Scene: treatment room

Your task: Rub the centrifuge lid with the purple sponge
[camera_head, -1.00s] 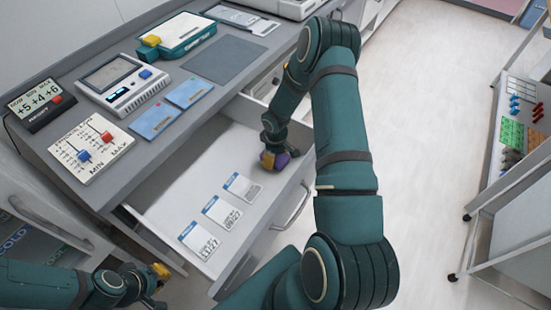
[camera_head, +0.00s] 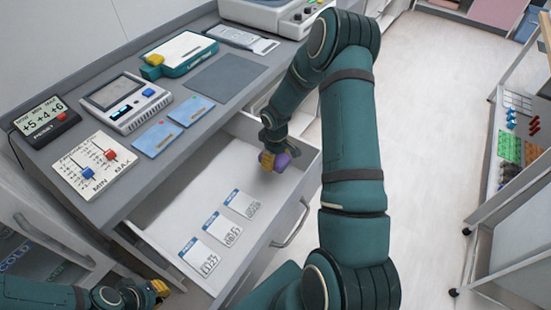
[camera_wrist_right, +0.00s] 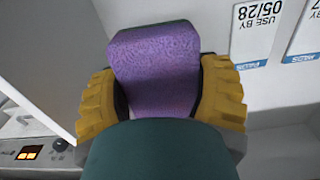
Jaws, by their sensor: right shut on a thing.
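The purple sponge (camera_head: 282,162) is in my right gripper (camera_head: 268,161), over the far right part of the open drawer (camera_head: 185,185). In the right wrist view the sponge (camera_wrist_right: 155,68) stands up between the two yellow fingers (camera_wrist_right: 158,90), which touch its sides. A pale machine (camera_head: 265,14) with knobs, probably the centrifuge, stands at the far end of the counter, cut off by the top edge; its lid cannot be made out clearly. My left gripper (camera_head: 158,288) is low at the left, away from the sponge; its opening cannot be made out.
White labelled cards (camera_head: 222,228) lie in the drawer. On the counter are a slider board (camera_head: 98,165), a display device (camera_head: 125,100), blue cards (camera_head: 160,138), a teal-edged device (camera_head: 182,52) and a grey mat (camera_head: 226,78). A trolley (camera_head: 515,200) stands right; the floor between is clear.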

